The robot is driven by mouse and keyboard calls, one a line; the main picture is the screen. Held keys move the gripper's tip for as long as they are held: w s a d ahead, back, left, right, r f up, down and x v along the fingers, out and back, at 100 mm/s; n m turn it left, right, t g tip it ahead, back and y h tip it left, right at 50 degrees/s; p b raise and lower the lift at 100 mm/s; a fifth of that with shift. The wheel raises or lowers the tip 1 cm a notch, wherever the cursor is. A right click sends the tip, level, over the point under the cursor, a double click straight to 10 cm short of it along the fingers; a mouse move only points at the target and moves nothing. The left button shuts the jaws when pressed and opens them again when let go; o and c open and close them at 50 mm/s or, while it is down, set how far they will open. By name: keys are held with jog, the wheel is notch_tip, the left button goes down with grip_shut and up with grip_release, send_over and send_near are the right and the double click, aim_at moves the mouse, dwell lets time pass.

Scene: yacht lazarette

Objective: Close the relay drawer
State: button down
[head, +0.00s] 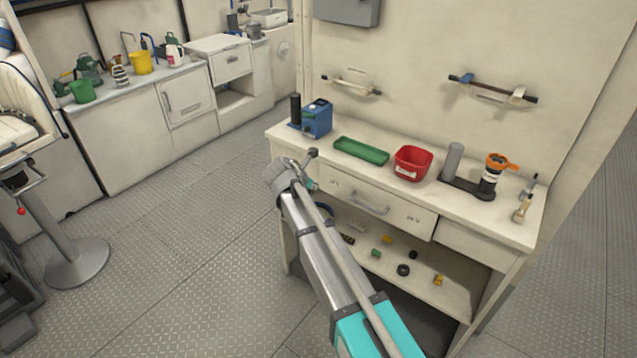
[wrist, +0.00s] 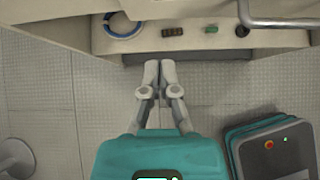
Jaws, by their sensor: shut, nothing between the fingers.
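The relay drawer is most likely the wide cream drawer (head: 352,211) under the workbench top, with a grey bar handle (head: 370,203) and small dark markings I cannot read. Its front stands out a little from the bench face at its right end, so it looks partly open. The wrist view shows a bar handle (wrist: 290,22) at the top right. My gripper (wrist: 159,68) is shut and empty, in front of the bench and left of that handle, apart from it. In the head view my arm mostly hides the gripper near the drawer's left end.
The workbench top (head: 405,188) carries a blue device (head: 317,118), a green tray (head: 361,151), a red bin (head: 413,163) and a tool stand. Small parts lie on the lower shelf (head: 420,281). A pedestal seat base (head: 76,262) stands left. The floor between is open.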

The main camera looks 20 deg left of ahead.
jog(key=shift+p+v, duration=1.35)
jog(key=shift+v, duration=1.05)
jog(key=d+m+g+p, duration=0.45)
jog(key=d+m, duration=1.15)
jog(key=d, duration=1.4)
jog(key=s+d+r+m+g+y+p, duration=0.1)
jog(key=s+d+m+g, duration=0.1)
jog(key=s+d+m, duration=0.4)
jog(key=s+d+r+m+g+y+p, duration=0.1)
jog(key=s+d+m+g+p, duration=0.1)
jog(key=s+d+m, duration=0.4)
jog(key=shift+s+d+r+m, duration=0.35)
jog(key=shift+d+m, duration=2.25)
jog(key=shift+d, duration=1.95)
